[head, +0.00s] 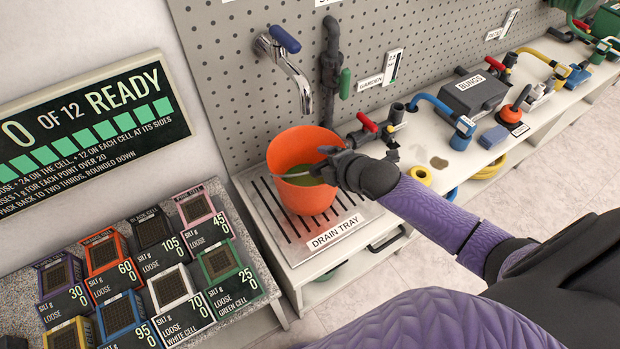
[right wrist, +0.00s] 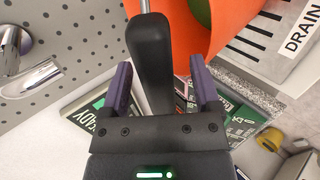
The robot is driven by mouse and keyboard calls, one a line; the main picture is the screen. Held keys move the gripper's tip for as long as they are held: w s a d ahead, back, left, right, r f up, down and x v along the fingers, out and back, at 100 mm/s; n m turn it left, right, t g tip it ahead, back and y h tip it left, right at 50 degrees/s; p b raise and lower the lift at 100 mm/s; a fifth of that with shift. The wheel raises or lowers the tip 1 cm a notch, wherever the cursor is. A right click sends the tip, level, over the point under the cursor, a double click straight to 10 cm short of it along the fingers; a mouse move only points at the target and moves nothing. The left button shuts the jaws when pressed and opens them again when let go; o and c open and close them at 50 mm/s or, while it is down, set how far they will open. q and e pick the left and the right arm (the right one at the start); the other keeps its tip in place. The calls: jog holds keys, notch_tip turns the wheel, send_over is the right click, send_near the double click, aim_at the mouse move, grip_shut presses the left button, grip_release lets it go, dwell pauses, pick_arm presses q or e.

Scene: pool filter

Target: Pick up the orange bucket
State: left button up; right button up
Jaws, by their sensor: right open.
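The orange bucket (head: 290,150) stands upright on the drain tray (head: 270,205) under the tap. Something green shows inside it. My right gripper (head: 335,168) is at the bucket's right rim, partly covering it. In the right wrist view my gripper (right wrist: 160,88) is open, its two purple fingers on either side of a black grip (right wrist: 150,50) with a metal rod at its end. Gaps show between grip and fingers. The grip looks like the bucket's handle, but its join is hidden. Part of the orange bucket (right wrist: 238,18) shows behind it. My left gripper is not in view.
A chrome tap (head: 292,68) hangs over the bucket from the pegboard. Valves and a blue hose (head: 430,103) lie right of it on the bench. Several labelled cells (head: 170,288) stand on a lower shelf at front left. A yellow ring (head: 420,175) lies near the bench edge.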

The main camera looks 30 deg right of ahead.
jog(key=shift+r, duration=0.1)
jog(key=shift+c, duration=0.2)
grip_shut()
